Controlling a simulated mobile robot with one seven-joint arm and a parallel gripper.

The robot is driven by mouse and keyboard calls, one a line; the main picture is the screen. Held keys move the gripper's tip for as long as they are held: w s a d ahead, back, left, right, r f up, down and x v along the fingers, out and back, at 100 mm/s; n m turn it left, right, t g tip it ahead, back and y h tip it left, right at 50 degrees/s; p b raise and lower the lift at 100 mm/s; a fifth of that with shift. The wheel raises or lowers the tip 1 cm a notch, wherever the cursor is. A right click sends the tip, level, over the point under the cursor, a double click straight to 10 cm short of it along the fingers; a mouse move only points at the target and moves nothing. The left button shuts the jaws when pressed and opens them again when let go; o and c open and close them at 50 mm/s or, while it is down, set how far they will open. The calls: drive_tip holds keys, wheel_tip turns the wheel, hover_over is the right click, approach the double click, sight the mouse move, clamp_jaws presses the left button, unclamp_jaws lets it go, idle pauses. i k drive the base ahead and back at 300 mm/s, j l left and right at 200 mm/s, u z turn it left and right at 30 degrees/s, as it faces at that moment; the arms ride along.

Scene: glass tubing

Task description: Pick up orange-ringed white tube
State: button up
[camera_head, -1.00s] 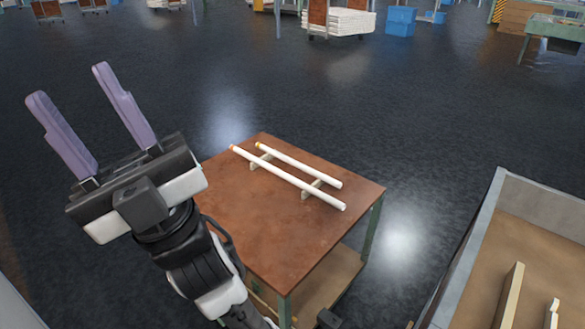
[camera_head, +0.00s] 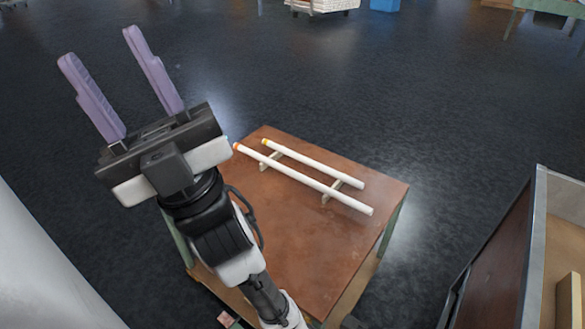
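The orange-ringed white tube (camera_head: 305,180) lies across two low supports on a brown table (camera_head: 300,240). Its orange end points to the upper left, close to my gripper's body in the picture. A second white tube (camera_head: 315,164) with a yellow ring lies roughly parallel behind it on the same supports. My gripper (camera_head: 97,46) is open and empty, with its two purple fingers wide apart and pointing up and left, away from the tubes. My arm covers the left part of the table.
A grey-rimmed crate (camera_head: 535,230) with wooden pieces inside stands at the right. A pale surface (camera_head: 40,270) fills the lower left. The dark floor behind the table is clear. A white stack on a cart (camera_head: 322,5) and a blue box (camera_head: 385,5) are far off.

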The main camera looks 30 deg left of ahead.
sight(364, 210)
drive_tip(key=i+j, duration=0.1)
drive_tip(key=j, duration=0.75)
drive_tip(key=i+j, duration=0.1)
drive_tip(key=j, duration=0.75)
drive_tip(key=i+j+z, duration=0.1)
drive_tip(key=j, duration=0.75)
